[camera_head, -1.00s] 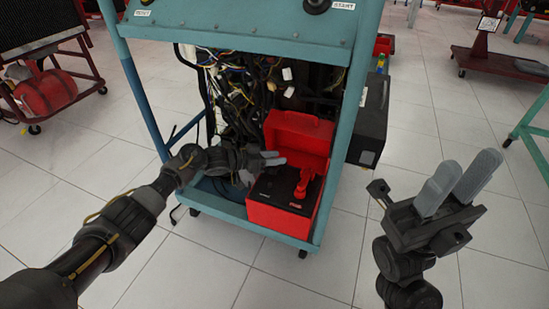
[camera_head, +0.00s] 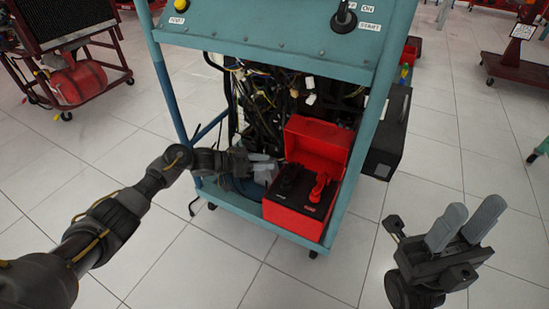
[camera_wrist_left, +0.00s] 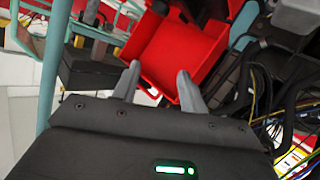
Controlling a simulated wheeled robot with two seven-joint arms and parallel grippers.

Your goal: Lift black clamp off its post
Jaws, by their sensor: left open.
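The red battery box (camera_head: 300,211) stands with its lid raised on the lower shelf of the teal trainer frame. A black clamp (camera_head: 290,176) shows as a dark shape on the box's dark top, beside a red clamp (camera_head: 320,187). My left gripper (camera_head: 266,164) is open and empty, just left of the box and apart from the black clamp. In the left wrist view its fingers (camera_wrist_left: 158,84) are spread before the red box (camera_wrist_left: 183,50); I cannot make out the black clamp there. My right gripper (camera_head: 475,206) is open and empty at the right, over the floor.
Loose wires (camera_head: 265,100) hang behind the box under the teal panel (camera_head: 270,35). A frame post (camera_head: 375,140) stands right of the box, with a black case (camera_head: 388,135) beyond. A red tank cart (camera_head: 75,80) is at the left. The front floor is clear.

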